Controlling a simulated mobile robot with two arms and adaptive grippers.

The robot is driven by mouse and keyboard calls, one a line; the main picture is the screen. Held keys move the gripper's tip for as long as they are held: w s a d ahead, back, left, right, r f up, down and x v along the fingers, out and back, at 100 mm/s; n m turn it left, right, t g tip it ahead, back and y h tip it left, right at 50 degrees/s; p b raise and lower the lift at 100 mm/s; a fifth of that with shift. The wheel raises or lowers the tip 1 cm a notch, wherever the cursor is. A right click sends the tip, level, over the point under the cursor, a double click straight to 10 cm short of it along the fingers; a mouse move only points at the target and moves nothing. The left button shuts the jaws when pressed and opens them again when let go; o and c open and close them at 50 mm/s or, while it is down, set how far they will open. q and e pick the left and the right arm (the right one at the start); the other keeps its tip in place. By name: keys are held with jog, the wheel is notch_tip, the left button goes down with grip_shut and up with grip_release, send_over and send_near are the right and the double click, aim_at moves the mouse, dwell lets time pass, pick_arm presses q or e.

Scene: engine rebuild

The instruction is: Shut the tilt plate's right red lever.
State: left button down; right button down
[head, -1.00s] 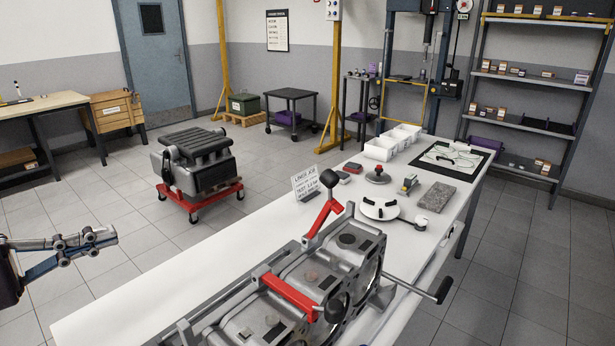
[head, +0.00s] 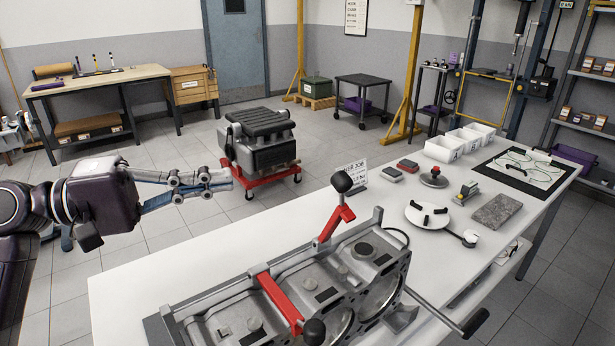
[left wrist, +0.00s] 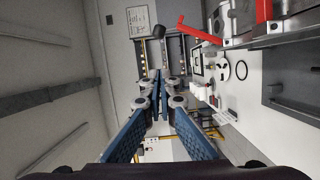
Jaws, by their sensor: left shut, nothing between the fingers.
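The tilt plate (head: 352,278), a grey metal fixture, stands on the white bench and carries two red levers. The farther, right red lever (head: 338,216) stands raised at a slant, its black knob (head: 342,181) on top. The nearer red lever (head: 279,304) lies down across the plate, its black knob (head: 314,331) low at the front. My left gripper (head: 231,180) is shut and empty, in the air left of the raised lever and clear of it. In the left wrist view, the raised lever (left wrist: 200,32) appears above and right of the shut fingertips (left wrist: 158,75). My right gripper is not in view.
The bench (head: 130,290) is bare at its left end. Behind the raised lever stands a small sign (head: 352,174). White bins (head: 445,150), a white round fixture (head: 427,216) and a grey block (head: 497,211) are farther right. An engine on a red dolly (head: 262,182) stands behind on the floor.

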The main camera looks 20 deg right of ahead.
aim_at(333, 216)
pick_arm(q)
jog(key=s+d+p, duration=0.2)
jog(key=d+p, duration=0.2)
jog(key=d, duration=0.9)
jog(key=shift+d+f, duration=0.15)
jog(key=shift+f, duration=0.15)
jog(key=shift+s, duration=0.2)
jog(key=shift+s+d+m, duration=0.15)
jog(key=shift+s+m, duration=0.25)
jog(key=shift+s, duration=0.05)
